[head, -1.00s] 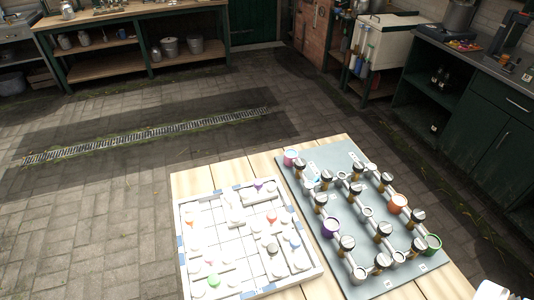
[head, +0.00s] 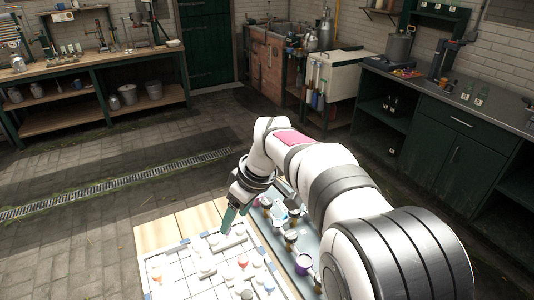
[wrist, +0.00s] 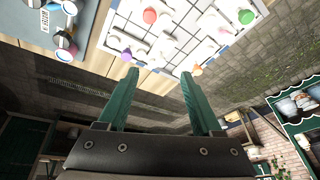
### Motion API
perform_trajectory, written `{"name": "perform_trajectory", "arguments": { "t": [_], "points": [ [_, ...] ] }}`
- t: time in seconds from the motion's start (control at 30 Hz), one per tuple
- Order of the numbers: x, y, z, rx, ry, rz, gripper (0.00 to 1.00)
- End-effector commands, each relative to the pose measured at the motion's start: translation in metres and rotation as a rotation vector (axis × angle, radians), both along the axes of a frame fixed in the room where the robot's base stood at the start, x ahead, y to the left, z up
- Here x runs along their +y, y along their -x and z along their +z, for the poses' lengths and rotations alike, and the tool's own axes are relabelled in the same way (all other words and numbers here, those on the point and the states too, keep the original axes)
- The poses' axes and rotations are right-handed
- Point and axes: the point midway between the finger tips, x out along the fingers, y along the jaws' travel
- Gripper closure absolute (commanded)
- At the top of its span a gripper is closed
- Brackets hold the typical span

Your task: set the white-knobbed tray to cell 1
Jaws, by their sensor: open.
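The white grid board (head: 176,254) lies on the table and bears several low white trays with knobs of different colours. Some knobs look white, such as one near the far side (head: 213,239), but I cannot tell which is the white-knobbed tray. The board also shows upside down at the top of the wrist view (wrist: 261,8). My gripper (head: 228,219) is above the board's far edge, its green fingers pointing down. In the wrist view its fingers (wrist: 158,75) are apart with nothing between them. No cell number is readable, so I cannot place cell 1.
A grey-blue panel (head: 310,262) with several posts and coloured cups stands right of the board, partly hidden by my arm. An orange knob (head: 157,278) and a red knob (head: 243,261) stand up from the board. Bare wood (head: 160,236) shows along the table's far edge.

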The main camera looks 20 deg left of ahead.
Motion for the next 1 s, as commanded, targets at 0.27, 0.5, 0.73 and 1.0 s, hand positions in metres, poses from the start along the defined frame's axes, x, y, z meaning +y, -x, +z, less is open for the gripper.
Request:
{"name": "perform_trajectory", "arguments": {
  "t": [0.27, 0.5, 0.73, 1.0],
  "points": [
    [0.07, -0.011, -0.039, -0.094, -0.036, 0.281, 0.33],
    [0.095, -0.01, -0.104, -0.092, -0.034, 0.277, 0.33],
    [0.116, -0.011, -0.154, -0.095, -0.034, 0.275, 0.33],
    [0.123, -0.011, -0.17, -0.097, -0.035, 0.273, 0.33]
  ]
}}
